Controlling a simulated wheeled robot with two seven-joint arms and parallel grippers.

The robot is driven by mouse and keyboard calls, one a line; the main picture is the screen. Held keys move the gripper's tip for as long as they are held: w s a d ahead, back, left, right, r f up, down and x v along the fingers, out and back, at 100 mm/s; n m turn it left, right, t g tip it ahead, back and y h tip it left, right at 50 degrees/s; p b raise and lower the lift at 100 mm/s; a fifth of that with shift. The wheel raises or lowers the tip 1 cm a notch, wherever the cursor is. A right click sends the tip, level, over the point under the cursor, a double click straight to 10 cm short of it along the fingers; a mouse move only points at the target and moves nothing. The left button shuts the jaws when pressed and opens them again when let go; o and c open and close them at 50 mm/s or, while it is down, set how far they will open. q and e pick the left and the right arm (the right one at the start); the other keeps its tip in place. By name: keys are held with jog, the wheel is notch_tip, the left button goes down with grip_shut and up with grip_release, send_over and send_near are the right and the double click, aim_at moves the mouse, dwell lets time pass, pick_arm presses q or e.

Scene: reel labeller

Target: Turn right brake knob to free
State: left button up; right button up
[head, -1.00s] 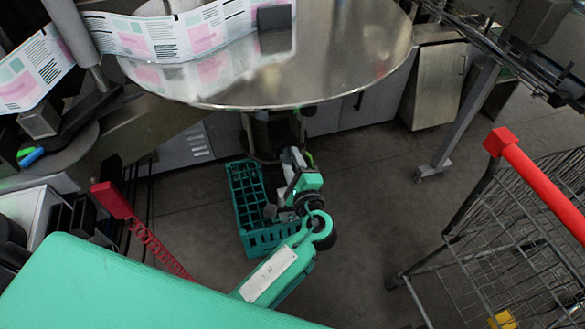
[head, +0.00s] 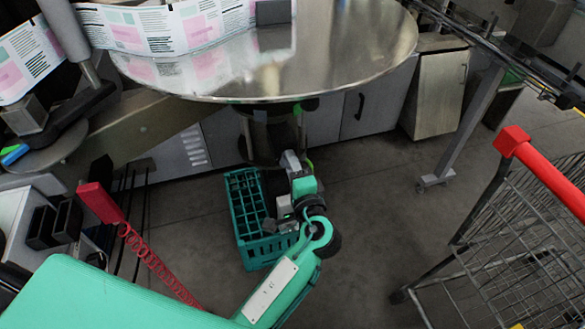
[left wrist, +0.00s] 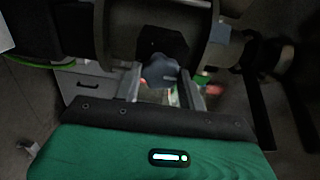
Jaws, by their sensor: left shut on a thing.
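A dark grey lobed knob (left wrist: 160,71) sits in front of a black angular plate (left wrist: 150,42) in the left wrist view. My left gripper (left wrist: 160,88) is shut on this knob, with one finger on each side of it. In the head view my left gripper (head: 291,160) reaches low under the round steel disc (head: 330,60), and the knob is hidden there. I cannot tell from the pictures which way the knob is set. My right gripper is not in view.
A teal crate (head: 262,250) stands on the floor beside my left forearm. A wire cart with a red handle (head: 545,170) is at the right. A printed label strip (head: 165,30) runs above the disc. Grey cabinets (head: 375,105) stand behind. Floor between crate and cart is clear.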

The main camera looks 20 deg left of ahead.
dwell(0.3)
pick_arm(q)
jog(key=o, duration=1)
jog(key=b+v, duration=0.1)
jog(key=v, duration=1.2)
jog(key=shift+s+d, duration=0.25)
jog(key=shift+s, duration=0.1)
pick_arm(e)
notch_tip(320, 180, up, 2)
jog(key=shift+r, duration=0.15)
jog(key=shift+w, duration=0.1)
